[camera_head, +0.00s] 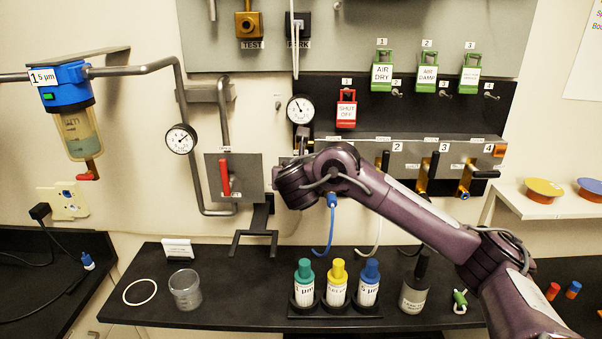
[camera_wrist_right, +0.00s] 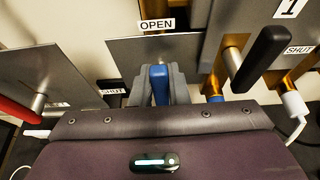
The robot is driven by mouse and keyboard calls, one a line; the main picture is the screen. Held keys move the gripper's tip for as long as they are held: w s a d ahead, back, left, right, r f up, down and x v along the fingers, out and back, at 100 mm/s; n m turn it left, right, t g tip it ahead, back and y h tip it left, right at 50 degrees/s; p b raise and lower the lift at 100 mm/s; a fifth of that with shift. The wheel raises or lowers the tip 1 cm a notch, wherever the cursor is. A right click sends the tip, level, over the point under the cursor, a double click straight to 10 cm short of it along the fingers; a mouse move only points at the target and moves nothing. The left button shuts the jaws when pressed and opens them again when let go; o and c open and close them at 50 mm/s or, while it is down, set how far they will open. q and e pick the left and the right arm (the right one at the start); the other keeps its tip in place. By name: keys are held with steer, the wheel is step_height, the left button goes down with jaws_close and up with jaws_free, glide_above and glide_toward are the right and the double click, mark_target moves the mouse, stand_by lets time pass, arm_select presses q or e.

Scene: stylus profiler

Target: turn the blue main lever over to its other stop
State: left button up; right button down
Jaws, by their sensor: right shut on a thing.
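The blue main lever (camera_wrist_right: 159,88) shows in the right wrist view, in front of a grey metal plate (camera_wrist_right: 185,48). An OPEN label (camera_wrist_right: 157,24) is above it and a SHUT label (camera_wrist_right: 112,91) is to its left. My right gripper (camera_wrist_right: 160,75) is shut on the lever, with one grey finger on each side of it. In the head view my right arm reaches in from the right, and its wrist hides the lever and most of its plate. My left gripper is in neither view.
A red lever (camera_head: 224,177) on its own plate is close on the left. Black-handled brass valves (camera_head: 428,173) stand to the right; the nearest, numbered 1, has a black handle (camera_wrist_right: 262,58) close to my gripper. Bottles (camera_head: 337,283) stand on the shelf below.

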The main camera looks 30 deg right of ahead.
steer(key=shift+f, duration=0.1)
steer(key=c, duration=1.4)
jaws_free()
steer(key=shift+s+a, duration=0.1)
steer(key=p+v, duration=0.6)
steer(key=v, duration=0.1)
steer(key=shift+s+r, duration=0.2)
steer(key=shift+s, duration=0.05)
steer(key=shift+a, duration=0.1)
